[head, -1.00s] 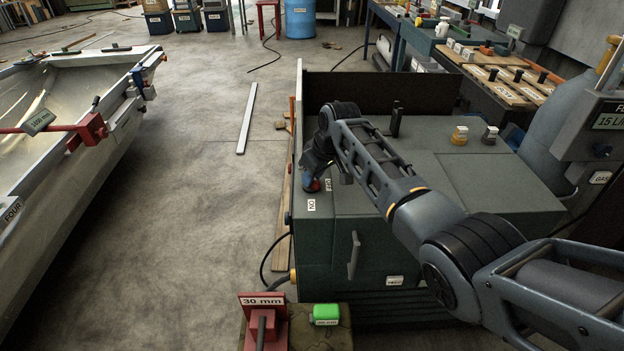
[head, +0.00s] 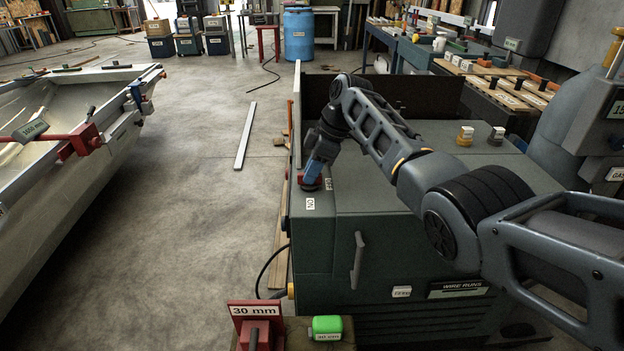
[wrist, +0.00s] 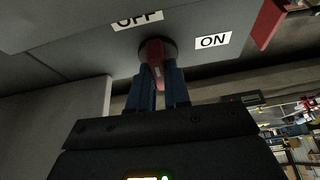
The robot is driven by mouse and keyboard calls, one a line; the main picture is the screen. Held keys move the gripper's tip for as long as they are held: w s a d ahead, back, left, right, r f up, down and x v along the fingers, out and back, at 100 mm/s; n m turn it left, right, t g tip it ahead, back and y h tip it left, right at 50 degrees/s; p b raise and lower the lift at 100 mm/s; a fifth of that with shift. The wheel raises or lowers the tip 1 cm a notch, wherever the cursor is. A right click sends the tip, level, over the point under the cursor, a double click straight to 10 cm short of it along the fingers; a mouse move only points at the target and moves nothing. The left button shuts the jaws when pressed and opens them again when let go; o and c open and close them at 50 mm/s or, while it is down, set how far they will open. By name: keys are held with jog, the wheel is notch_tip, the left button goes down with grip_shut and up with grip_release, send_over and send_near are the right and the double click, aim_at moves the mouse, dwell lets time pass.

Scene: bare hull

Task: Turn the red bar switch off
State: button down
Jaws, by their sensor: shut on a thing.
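The red bar switch (wrist: 155,57) sits on a dark round base on the top of the grey-green cabinet (head: 420,205). In the wrist view, an OFF label (wrist: 137,20) lies beyond the switch and an ON label (wrist: 213,40) lies to its right. My gripper (wrist: 158,75) has its blue fingers shut on the red bar. In the head view, my gripper (head: 313,178) points down onto the switch (head: 309,186) near the cabinet's left edge, with the ON label (head: 310,203) just in front. The fingers hide part of the bar, so its exact angle is hard to tell.
A vertical handle (head: 357,260) stands out from the cabinet front. Open floor (head: 190,220) lies to the left.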

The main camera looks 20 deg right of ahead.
jog(key=shift+s+f+n, duration=0.1)
jog(key=shift+f+n, duration=0.2)
dwell(0.4)
jog(key=c, duration=1.3)
grip_release()
jog(key=shift+f, duration=0.1)
jog(key=shift+o, duration=1.1)
jog(key=shift+r, duration=0.35)
jog(key=shift+d+r, duration=0.15)
jog(key=shift+r, duration=0.15)
jog(key=w+v, duration=0.1)
jog(key=v, duration=0.5)
jog(key=shift+s+d+r, duration=0.25)
jog(key=shift+s+r, duration=0.15)
jog(key=shift+s, duration=0.05)
